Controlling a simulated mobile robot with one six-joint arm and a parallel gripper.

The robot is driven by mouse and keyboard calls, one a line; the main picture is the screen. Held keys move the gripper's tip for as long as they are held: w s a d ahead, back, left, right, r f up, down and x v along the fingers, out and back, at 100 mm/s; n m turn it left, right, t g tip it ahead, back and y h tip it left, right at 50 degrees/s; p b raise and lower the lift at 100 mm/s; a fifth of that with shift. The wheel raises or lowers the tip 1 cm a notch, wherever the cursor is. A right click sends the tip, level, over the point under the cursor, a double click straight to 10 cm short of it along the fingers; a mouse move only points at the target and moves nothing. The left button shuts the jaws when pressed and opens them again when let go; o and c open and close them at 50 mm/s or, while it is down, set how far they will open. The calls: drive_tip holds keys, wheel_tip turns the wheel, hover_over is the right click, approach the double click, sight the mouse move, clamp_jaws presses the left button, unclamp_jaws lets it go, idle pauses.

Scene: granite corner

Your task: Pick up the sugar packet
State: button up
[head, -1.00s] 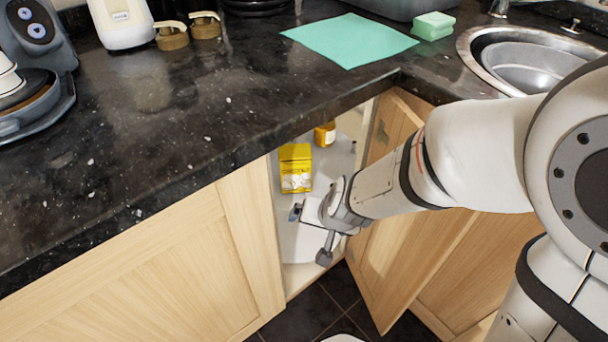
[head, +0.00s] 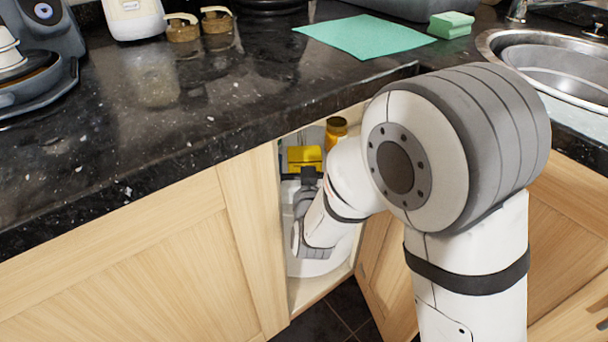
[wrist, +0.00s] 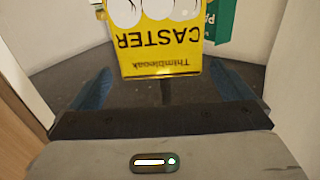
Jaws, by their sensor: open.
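The yellow sugar packet (head: 305,156), inside the open corner cupboard, is partly hidden by my gripper in the head view. In the wrist view the packet (wrist: 160,50) stands straight ahead with its printed face, "Thimbleoak CASTER", upside down in the picture. My gripper (wrist: 160,88) is open, with one blue fingertip on each side of the packet's near end. The fingers look apart from its sides; I cannot tell whether the packet is between them in depth. In the head view my gripper (head: 307,178) is in front of the packet.
An amber jar (head: 336,128) stands behind and right of the packet. A green box (wrist: 220,20) is close by at the right in the wrist view. The cupboard's wall (wrist: 25,80) is near on the left. The dark counter (head: 190,110) overhangs the opening.

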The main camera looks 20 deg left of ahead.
sight(304, 148)
drive_tip(key=x, duration=0.1)
drive_tip(key=b+x, duration=0.1)
drive_tip(key=x, duration=0.2)
drive_tip(key=shift+w+a+f+b, duration=0.15)
drive_tip(key=shift+w+f+b, duration=0.15)
drive_tip(key=shift+b, duration=0.1)
drive_tip(key=shift+w+a+r, duration=0.1)
drive_tip(key=shift+w+a, duration=0.15)
drive_tip(key=shift+w, duration=0.2)
drive_tip(key=c, duration=1.8)
drive_tip(key=shift+r, duration=0.2)
